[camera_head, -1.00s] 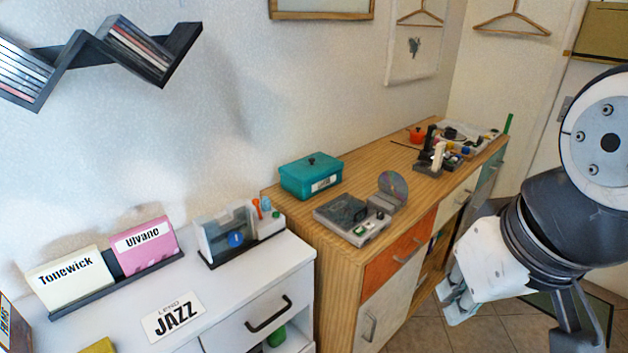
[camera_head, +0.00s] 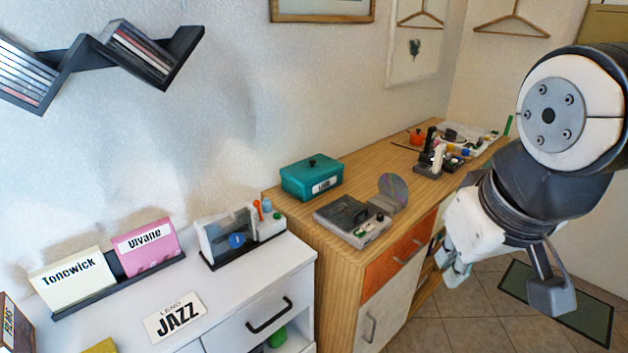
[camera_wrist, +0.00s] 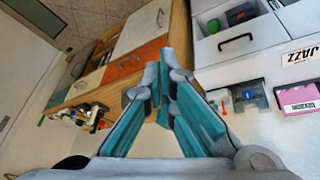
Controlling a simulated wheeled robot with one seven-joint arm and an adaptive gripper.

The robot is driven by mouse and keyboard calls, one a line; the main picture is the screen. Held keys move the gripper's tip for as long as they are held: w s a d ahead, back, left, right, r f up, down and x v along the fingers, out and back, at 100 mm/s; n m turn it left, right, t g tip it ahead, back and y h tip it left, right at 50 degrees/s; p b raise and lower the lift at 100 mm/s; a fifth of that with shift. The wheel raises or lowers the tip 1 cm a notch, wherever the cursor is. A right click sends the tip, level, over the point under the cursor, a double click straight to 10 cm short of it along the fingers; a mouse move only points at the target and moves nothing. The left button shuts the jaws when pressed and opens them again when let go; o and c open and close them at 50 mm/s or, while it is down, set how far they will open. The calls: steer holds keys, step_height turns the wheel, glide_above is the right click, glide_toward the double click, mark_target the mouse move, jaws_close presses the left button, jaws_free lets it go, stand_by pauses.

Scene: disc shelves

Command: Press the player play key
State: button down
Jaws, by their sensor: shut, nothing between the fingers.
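The player (camera_head: 352,220) is a grey box with a dark lid and small buttons on its front right, including a green one (camera_head: 380,217). It sits on the near end of the wooden cabinet top. A shiny disc (camera_head: 393,190) stands upright beside it. My gripper (camera_head: 452,272) is at the right, in front of the cabinet and apart from the player. In the wrist view my gripper (camera_wrist: 165,72) has its teal fingers converging at the tips, shut and empty. The player cannot be made out in the wrist view.
A teal box (camera_head: 312,178) stands behind the player. A white cabinet (camera_head: 240,290) at the left bears a JAZZ card (camera_head: 175,318) and a disc holder (camera_head: 240,238). Several small items (camera_head: 450,150) crowd the far end of the wooden top.

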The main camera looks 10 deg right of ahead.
steer(key=w+d+r+n+t+h+p, duration=0.1)
steer(key=w+d, duration=0.1)
steer(key=w, duration=0.5)
steer(key=w+d+r+n+h+p, duration=0.1)
steer(key=w+d+n, duration=0.1)
steer(key=w, duration=0.4)
steer(key=n+t+y+p, duration=0.3)
steer(key=n+y+p, duration=0.25)
steer(key=n, duration=0.35)
glide_above(358, 233)
step_height(358, 233, down, 16)
steer(key=shift+b, duration=0.3)
step_height(358, 233, down, 9)
steer(key=b, duration=0.7)
steer(key=shift+r, duration=0.15)
